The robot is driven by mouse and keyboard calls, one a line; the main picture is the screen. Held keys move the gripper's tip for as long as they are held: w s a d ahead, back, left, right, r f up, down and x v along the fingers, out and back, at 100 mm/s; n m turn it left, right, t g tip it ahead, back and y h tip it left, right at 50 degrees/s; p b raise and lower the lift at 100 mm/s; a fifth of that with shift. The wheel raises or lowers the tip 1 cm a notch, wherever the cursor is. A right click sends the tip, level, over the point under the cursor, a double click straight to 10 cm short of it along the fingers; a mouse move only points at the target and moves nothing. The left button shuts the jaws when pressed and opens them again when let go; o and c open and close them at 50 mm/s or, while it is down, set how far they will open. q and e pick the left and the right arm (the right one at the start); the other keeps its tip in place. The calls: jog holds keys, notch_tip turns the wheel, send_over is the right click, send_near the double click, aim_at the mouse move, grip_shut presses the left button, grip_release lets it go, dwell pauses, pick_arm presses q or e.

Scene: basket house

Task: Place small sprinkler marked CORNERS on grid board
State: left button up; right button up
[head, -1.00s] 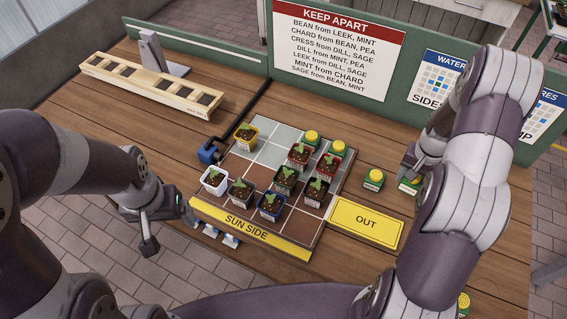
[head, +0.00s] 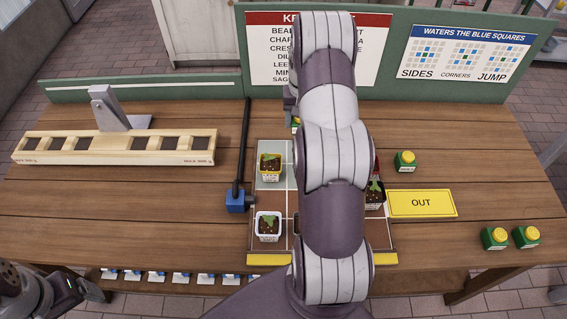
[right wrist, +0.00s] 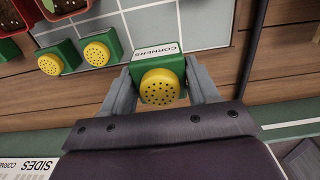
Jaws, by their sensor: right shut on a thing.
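My right gripper (right wrist: 160,88) is shut on a small green sprinkler (right wrist: 158,68) with a yellow perforated head and a CORNERS label. It is over the far edge of the grid board (right wrist: 208,20), beside two other sprinklers (right wrist: 78,55). I cannot tell whether its base touches the board. In the head view my right arm covers the middle of the board (head: 272,192) and most of the gripper; a bit of green and yellow (head: 295,123) shows beside the arm. My left gripper (head: 90,290) is low at the left, its fingers unclear.
Potted seedlings stand on the board, including a yellow pot (head: 270,168) and a white pot (head: 268,227). The OUT plate (head: 422,203) and loose sprinklers (head: 404,161) are at right. A wooden rack (head: 115,147) lies left.

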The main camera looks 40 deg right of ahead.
jog(key=p, duration=0.2)
send_over(272, 151)
notch_tip(272, 151, down, 5)
jog(key=shift+r, duration=0.1)
notch_tip(272, 151, down, 4)
jog(key=shift+s+r+p, duration=0.15)
jog(key=shift+r+p, duration=0.05)
jog(key=shift+p, duration=0.15)
jog(key=shift+f, duration=0.3)
jog(key=shift+f, duration=0.1)
jog(key=o, duration=1.1)
jog(key=shift+f, duration=0.1)
